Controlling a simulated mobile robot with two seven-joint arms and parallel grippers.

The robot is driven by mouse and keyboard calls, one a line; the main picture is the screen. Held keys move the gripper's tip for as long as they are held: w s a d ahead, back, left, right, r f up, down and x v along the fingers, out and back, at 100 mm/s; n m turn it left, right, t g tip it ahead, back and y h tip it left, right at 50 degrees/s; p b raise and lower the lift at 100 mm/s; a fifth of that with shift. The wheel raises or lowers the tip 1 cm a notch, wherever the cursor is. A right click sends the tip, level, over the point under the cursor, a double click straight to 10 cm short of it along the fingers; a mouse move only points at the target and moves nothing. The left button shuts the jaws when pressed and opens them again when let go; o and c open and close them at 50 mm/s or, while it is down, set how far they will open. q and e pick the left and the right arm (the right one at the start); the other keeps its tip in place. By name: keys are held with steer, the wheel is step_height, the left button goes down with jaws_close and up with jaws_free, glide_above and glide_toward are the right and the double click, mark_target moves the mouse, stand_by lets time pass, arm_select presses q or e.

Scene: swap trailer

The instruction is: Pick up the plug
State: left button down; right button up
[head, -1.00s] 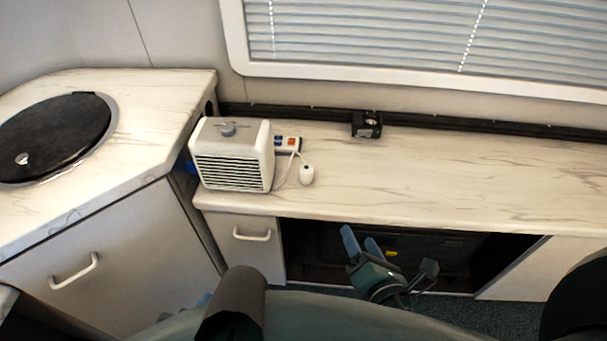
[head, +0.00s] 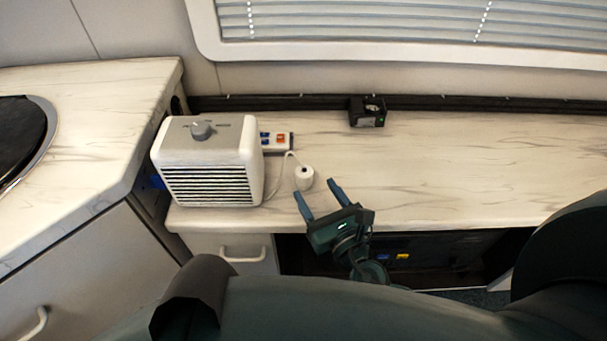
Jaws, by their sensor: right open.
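The white plug (head: 304,177) lies on the marbled counter (head: 450,165), just right of the white heater-like box (head: 208,162). A thin white cord runs from it up and left past the box. My right gripper (head: 318,195) is just in front of the plug, over the counter's front edge. Its two blue-grey fingers are spread and empty, pointing toward the plug. I cannot tell whether a fingertip touches it. My left gripper is not in view.
A power strip (head: 276,142) with coloured switches lies behind the plug, beside the box. A small black device (head: 367,111) stands at the counter's back. The counter to the right is clear. A drawer handle (head: 243,254) is below the counter.

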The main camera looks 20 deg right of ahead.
mark_target(308, 179)
steer(key=w, duration=0.5)
steer(key=w+a, duration=0.1)
steer(key=w, duration=0.1)
steer(key=shift+w+f, duration=0.2)
steer(key=shift+f, duration=0.15)
steer(key=shift+c, duration=0.2)
steer(key=c, duration=1)
